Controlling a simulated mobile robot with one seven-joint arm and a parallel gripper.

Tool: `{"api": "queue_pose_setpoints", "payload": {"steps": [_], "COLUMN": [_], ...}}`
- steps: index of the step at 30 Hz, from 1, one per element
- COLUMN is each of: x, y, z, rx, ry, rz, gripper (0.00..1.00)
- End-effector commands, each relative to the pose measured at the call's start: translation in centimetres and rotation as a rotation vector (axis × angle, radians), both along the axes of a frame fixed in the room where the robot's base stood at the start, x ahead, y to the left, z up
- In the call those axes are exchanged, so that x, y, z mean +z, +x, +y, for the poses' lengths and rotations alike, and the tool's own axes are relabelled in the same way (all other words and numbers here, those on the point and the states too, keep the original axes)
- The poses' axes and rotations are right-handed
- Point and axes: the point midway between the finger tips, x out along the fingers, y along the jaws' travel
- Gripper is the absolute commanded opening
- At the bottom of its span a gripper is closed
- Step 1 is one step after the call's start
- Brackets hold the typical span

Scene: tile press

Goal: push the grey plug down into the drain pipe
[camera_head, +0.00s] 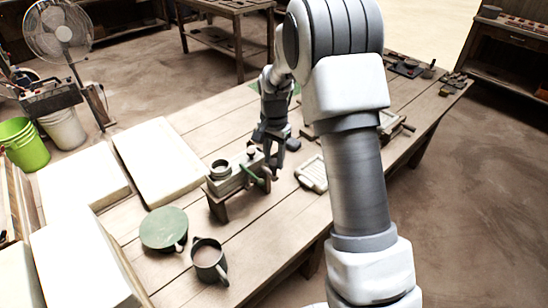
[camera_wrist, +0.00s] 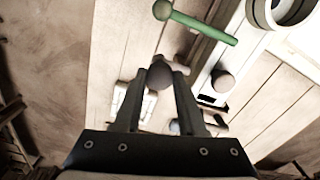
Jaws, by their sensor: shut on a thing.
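My gripper (camera_wrist: 168,72) is shut on a dark grey-brown round thing, which looks like the grey plug (camera_wrist: 159,77). In the head view my gripper (camera_head: 266,137) is above the table, behind and right of the small wooden stand (camera_head: 217,190); the held thing is hard to make out there. A short round pipe with an open top, which looks like the drain pipe (camera_head: 220,168), sits at the stand's left end. Its ring (camera_wrist: 290,8) shows at the top right of the wrist view, apart from the held thing. The lower end of the held thing is hidden.
A green lever (camera_head: 251,175) crosses the stand's front, beside a dark round knob (camera_head: 251,151). A pale slotted tray (camera_head: 312,174) lies right of the stand. A mug (camera_head: 208,261), a green disc (camera_head: 164,228) and large pale slabs (camera_head: 157,158) are at left.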

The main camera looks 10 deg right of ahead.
Motion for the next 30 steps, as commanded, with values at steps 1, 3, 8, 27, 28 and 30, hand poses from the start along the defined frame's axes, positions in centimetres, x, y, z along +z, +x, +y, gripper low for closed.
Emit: {"api": "queue_pose_setpoints", "payload": {"steps": [1,3,8,27,28,30], "x": [-0.9,-1.9,-2.3,-2.2,-2.0,-1.5], "y": [0.0,-0.1,0.0,0.0,0.0,0.0], "z": [0.0,0.0,0.0,0.0,0.0,0.0], "rx": [0.0,0.0,0.0,0.0,0.0,0.0], "ry": [-0.001,-0.001,0.0,0.0,0.0,0.0], "rz": [0.002,0.002,0.0,0.0,0.0,-0.001], "gripper": [0.0,0.0,0.0,0.71,0.71,0.71]}}
